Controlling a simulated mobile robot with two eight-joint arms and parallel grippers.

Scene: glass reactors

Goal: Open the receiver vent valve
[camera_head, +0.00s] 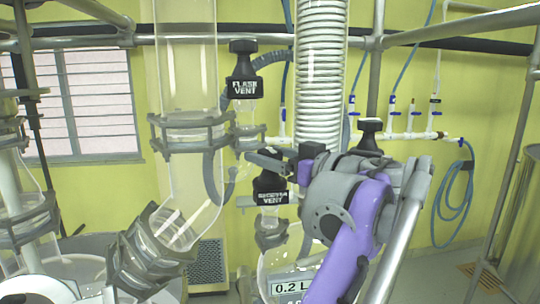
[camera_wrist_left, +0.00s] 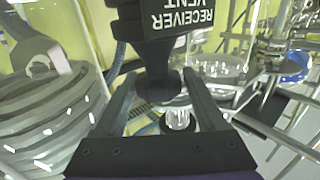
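The receiver vent valve (camera_head: 270,188) is a black labelled body below a gripper finger in the head view, above a glass vessel. Its upper part is hidden by my left gripper (camera_head: 279,160). In the left wrist view, the receiver vent valve (camera_wrist_left: 165,35) appears upside down, with its neck and flared knob pointing down the picture. My left gripper (camera_wrist_left: 160,88) is open, with one finger on each side of the knob. I cannot tell whether either finger touches it. My right gripper is not in view.
The flask vent valve (camera_head: 244,82) stands just above and left. A coiled glass condenser (camera_head: 320,70) rises behind my left gripper. Another black knob (camera_head: 370,130) shows beyond my wrist. Metal frame rails (camera_head: 450,32) and a glass column (camera_head: 187,70) crowd the area.

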